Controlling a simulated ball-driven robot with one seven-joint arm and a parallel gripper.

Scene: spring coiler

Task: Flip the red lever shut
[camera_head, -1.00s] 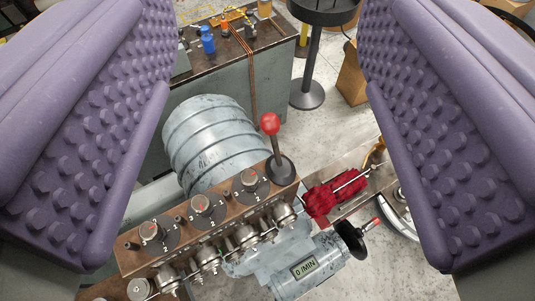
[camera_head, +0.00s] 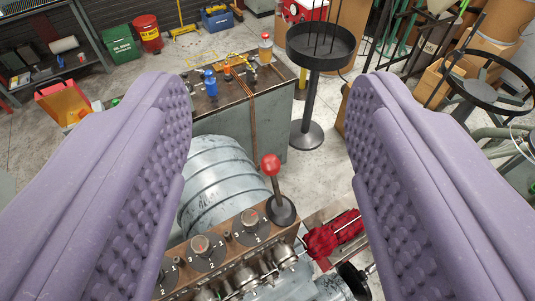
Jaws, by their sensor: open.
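The lever (camera_head: 272,176) has a red ball knob on a dark stem. It stands nearly upright, tipped slightly left, from a round black base (camera_head: 281,210) at the right end of the spring coiler's brown control panel (camera_head: 225,254). My gripper (camera_head: 271,95) is open, with two purple, studded finger pads wide apart. The lever shows between the pads, lower in the view than their tips, and neither pad appears to touch it. Its distance in depth is hard to judge.
Dials (camera_head: 250,218) line the panel beside the lever. A grey ribbed cylinder (camera_head: 220,180) lies behind it, and a red part (camera_head: 333,234) sits to its right. Farther back are a grey workbench (camera_head: 270,125) and a black round stand (camera_head: 308,125).

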